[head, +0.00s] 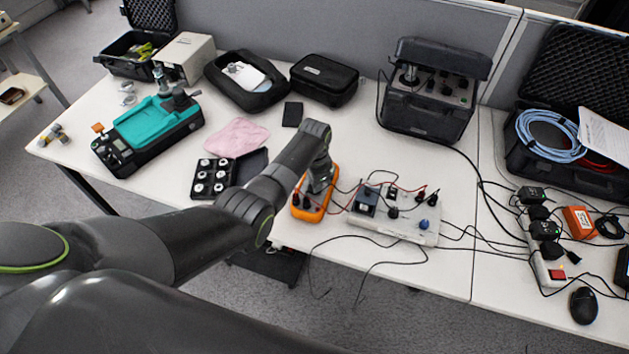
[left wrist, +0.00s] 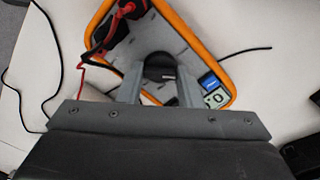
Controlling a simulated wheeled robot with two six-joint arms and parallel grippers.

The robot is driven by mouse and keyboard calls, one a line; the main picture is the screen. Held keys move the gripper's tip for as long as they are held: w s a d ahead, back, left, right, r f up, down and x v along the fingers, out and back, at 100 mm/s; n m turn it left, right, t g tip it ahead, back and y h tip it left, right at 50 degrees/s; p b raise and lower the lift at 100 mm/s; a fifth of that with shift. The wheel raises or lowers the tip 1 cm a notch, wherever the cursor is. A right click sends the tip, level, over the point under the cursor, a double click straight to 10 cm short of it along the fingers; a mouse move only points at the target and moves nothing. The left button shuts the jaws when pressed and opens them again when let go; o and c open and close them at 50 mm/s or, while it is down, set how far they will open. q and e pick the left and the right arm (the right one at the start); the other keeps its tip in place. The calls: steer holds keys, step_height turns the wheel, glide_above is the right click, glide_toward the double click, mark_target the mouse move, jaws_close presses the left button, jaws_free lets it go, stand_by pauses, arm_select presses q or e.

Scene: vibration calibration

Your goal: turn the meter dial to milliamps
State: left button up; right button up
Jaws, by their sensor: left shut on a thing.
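An orange-edged meter (head: 311,212) lies on the front of the table, with cables plugged into its near end. In the left wrist view the meter (left wrist: 230,92) shows its grey face, a dark round dial (left wrist: 160,67), part of a display and a blue label. My left gripper (head: 318,184) reaches down over the meter from above. In the left wrist view its fingers (left wrist: 158,80) stand on either side of the dial and are shut on it. The dial's markings are too small and partly hidden to read. My right gripper is not in view.
Red and black leads run from the meter to a white panel box (head: 400,222) at its right. A black tray of round parts (head: 212,178) and a pink cloth (head: 236,137) lie to the left. Loose cables hang over the table's front edge.

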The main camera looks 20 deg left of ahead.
arm_select(q)
steer(key=o, duration=1)
steer(key=shift+r, duration=0.15)
step_height(320, 180, up, 17)
steer(key=shift+r, duration=0.1)
steer(key=shift+c, duration=0.2)
